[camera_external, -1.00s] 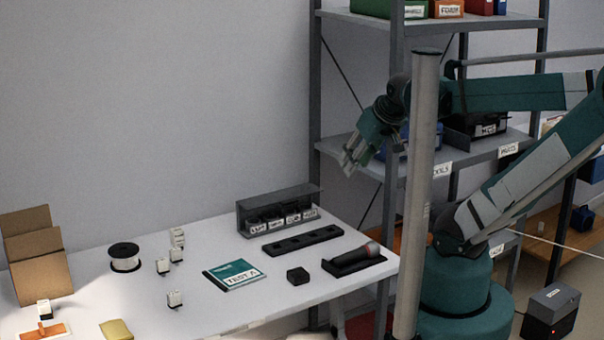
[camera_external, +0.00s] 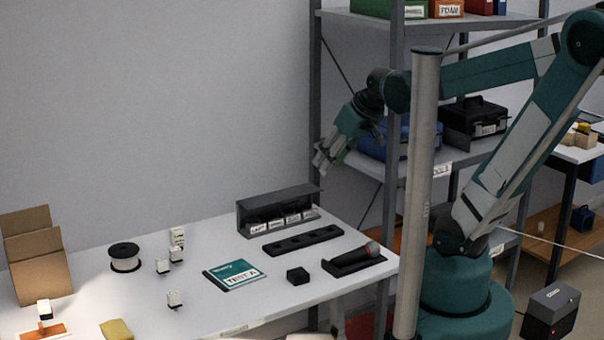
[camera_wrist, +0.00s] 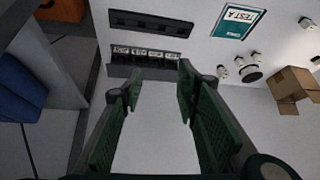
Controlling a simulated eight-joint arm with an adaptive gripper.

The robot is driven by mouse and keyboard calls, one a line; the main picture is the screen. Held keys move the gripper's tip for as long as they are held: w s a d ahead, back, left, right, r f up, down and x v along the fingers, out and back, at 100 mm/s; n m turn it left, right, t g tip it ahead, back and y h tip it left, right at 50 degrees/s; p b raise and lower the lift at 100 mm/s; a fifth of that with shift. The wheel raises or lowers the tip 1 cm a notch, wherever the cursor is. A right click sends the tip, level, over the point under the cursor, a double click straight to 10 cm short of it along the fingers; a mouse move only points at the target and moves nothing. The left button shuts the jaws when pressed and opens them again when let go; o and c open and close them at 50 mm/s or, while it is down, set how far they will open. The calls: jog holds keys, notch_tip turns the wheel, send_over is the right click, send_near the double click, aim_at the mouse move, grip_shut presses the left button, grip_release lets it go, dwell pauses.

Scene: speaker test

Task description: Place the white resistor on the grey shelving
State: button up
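I cannot tell which is the white resistor. Small white pieces also show at the upper right of the wrist view (camera_wrist: 222,71). The grey shelving (camera_external: 492,152) stands right of the table, with boxes on its shelves. My gripper (camera_external: 323,164) is in the air above the table's back right, in front of the shelving's left side. In the wrist view its fingers (camera_wrist: 160,74) are apart and empty.
On the table are a dark rack with labelled bins (camera_external: 280,212), a black slotted strip (camera_external: 303,240), a teal booklet (camera_external: 235,274), a wire spool (camera_external: 125,257) and a cardboard box (camera_external: 35,255). A metal pole (camera_external: 421,180) stands in front of the shelving.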

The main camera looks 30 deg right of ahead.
jog(key=w+a+f+n+g+y, duration=0.2)
jog(key=w+a+f+n+y, duration=0.35)
jog(key=w+a, duration=0.6)
jog(key=w+a+f+n+g+y, duration=0.25)
jog(key=w+a+f+n, duration=0.45)
jog(key=a, duration=0.8)
jog(key=n+g+y, duration=0.2)
jog(key=n+y, duration=0.1)
send_near(178, 248)
jog(key=a, duration=0.2)
jog(key=shift+w+a+f+n+y+p, duration=0.1)
jog(key=shift+a+f+n+y+p, duration=0.1)
jog(key=shift+f, duration=0.15)
jog(key=shift+w+a+f+n+y+p, duration=0.1)
jog(key=shift+a+f+y+p, duration=0.1)
jog(key=shift+f, duration=0.2)
jog(key=shift+b+x, duration=0.3)
jog(key=shift+x, duration=0.95)
jog(key=shift+b+x, duration=0.75)
jog(key=shift+x, duration=1.85)
jog(key=shift+d+f, duration=0.1)
jog(key=shift+f, duration=0.1)
